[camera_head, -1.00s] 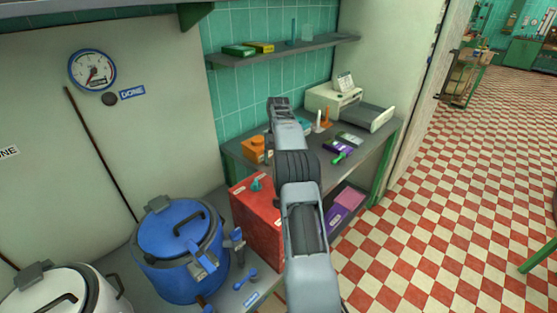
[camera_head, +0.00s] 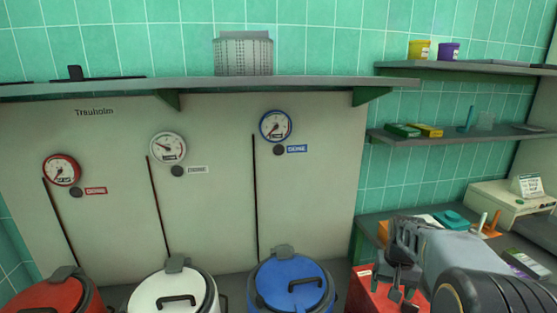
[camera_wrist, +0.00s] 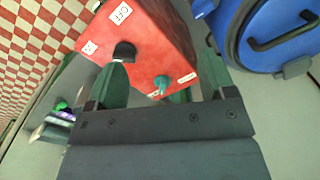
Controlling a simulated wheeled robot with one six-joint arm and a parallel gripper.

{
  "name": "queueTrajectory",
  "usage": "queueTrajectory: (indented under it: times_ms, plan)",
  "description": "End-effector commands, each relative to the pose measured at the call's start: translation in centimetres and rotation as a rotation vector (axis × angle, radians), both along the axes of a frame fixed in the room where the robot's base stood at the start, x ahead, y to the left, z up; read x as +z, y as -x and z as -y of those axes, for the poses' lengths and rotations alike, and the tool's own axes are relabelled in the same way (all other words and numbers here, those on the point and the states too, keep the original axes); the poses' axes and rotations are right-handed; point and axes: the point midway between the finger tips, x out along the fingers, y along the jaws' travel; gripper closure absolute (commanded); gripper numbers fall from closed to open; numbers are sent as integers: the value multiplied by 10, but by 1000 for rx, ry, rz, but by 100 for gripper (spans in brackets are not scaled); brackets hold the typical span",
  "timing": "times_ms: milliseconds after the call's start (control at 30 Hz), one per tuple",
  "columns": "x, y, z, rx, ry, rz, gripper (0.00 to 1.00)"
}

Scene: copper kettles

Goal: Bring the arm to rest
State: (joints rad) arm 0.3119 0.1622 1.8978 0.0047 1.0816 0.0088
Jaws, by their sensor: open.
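My gripper (camera_head: 402,289) is at the lower right of the head view, at the end of my grey arm. It hangs in front of or over the red box (camera_head: 365,297); the gap cannot be judged there. In the wrist view my gripper (camera_wrist: 162,84) is open, with its dark green fingers apart and nothing clasped between them. Beyond the fingers is the red box (camera_wrist: 150,32), with an OFF label, a black knob (camera_wrist: 124,52) and a teal knob (camera_wrist: 161,84). My arm hides part of the bench at the right.
Blue (camera_head: 290,287), white (camera_head: 172,293) and red (camera_head: 52,297) kettles stand in a row below wall gauges. The blue kettle (camera_wrist: 265,35) is close beside my gripper. A long shelf (camera_head: 300,83) runs above. A side bench at the right holds a cream machine (camera_head: 510,203).

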Motion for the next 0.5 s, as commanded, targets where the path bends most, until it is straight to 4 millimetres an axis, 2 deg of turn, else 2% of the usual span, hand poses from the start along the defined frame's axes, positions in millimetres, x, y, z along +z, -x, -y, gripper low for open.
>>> queueTrajectory:
  times_ms: [33,200,400,500]
  plan:
    - [8,19,-19,37,14,39,23]
    - [16,76,-66,143,45,153,23]
    - [21,125,-99,238,59,248,23]
    - [29,135,-109,271,64,294,23]
